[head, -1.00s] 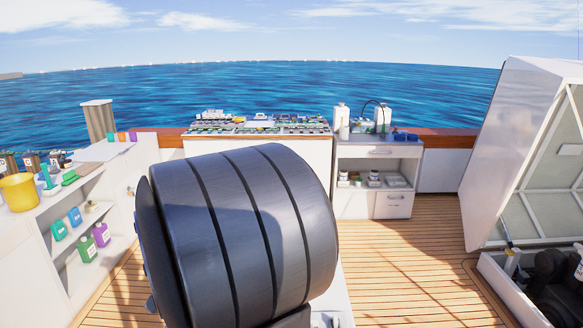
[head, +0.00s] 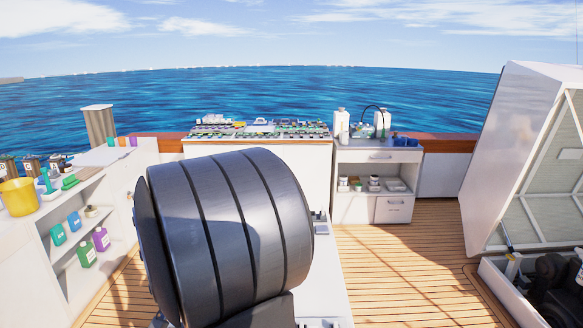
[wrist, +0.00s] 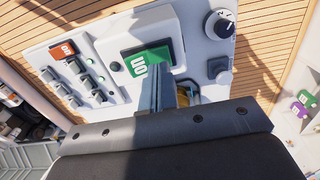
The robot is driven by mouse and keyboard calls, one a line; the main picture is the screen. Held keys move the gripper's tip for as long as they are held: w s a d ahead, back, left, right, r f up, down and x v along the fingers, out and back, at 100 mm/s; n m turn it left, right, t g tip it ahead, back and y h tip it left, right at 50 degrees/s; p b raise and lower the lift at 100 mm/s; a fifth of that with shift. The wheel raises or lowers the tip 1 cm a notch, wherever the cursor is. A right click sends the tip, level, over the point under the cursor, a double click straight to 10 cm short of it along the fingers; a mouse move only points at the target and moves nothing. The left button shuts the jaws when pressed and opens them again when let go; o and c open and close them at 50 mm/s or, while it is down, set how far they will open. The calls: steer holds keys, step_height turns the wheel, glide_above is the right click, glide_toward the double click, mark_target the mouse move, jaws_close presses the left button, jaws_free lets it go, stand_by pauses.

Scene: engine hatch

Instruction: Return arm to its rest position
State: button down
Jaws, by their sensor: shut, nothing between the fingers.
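In the wrist view, my gripper (wrist: 156,82) is shut and empty, a narrow grey shape pointing at a pale control panel (wrist: 205,72). Its tip overlaps the lower edge of a green rocker switch (wrist: 150,58) in a black frame, whose lettering appears upside down as ON. I cannot tell whether the tip touches the switch. In the head view, a big dark rounded link of my arm (head: 230,230) fills the middle foreground and hides my gripper.
The panel also carries a rotary knob (wrist: 220,24), a red switch (wrist: 66,49) and several small toggles. In the head view, a shelf unit (head: 95,215) stands left, a bench (head: 290,160) and cabinet (head: 378,165) behind, and a raised hatch (head: 500,150) right. Deck (head: 400,270) is clear.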

steer(key=shift+f, duration=0.95)
steer(key=shift+r, duration=0.1)
steer(key=d+r+y, duration=0.1)
steer(key=d+r, duration=0.2)
steer(key=r, duration=0.8)
steer(key=d+r, duration=0.3)
steer(key=r, duration=0.8)
steer(key=shift+r+y, duration=0.25)
steer(key=shift+y, duration=0.15)
steer(key=c, duration=2.2)
jaws_free()
